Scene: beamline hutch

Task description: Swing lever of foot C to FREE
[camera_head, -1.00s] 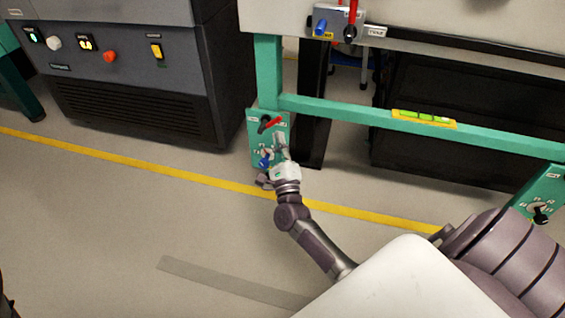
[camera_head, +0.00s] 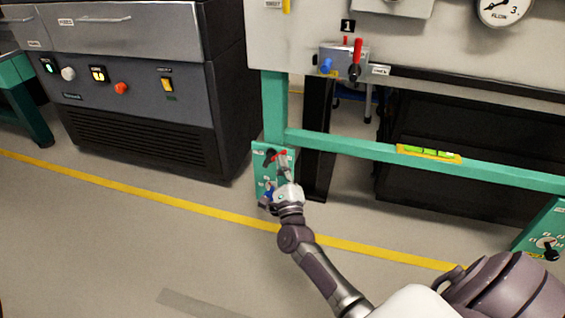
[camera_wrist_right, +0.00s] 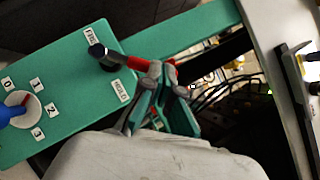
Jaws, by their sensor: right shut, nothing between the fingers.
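A green foot panel (camera_head: 259,185) is on the left leg of the green frame; its letter is not readable. The panel shows in the right wrist view (camera_wrist_right: 60,110), with a FREE label (camera_wrist_right: 90,34) and a HOLD label (camera_wrist_right: 120,90). A red lever (camera_wrist_right: 135,63) with a black pivot end (camera_wrist_right: 97,50) sticks out past the panel edge; it also shows in the head view (camera_head: 279,155). My right gripper (camera_head: 285,174) is shut and empty. In the wrist view its fingertips (camera_wrist_right: 162,70) are at the lever's red end; contact is unclear. My left gripper is out of view.
A blue-handled dial (camera_wrist_right: 20,110) is beside the lever on the panel. A green crossbar (camera_head: 350,148) carries a yellow level (camera_head: 428,154). A grey cabinet (camera_head: 140,110) stands left. Another foot panel (camera_head: 540,230) is at the right. The floor in front is open.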

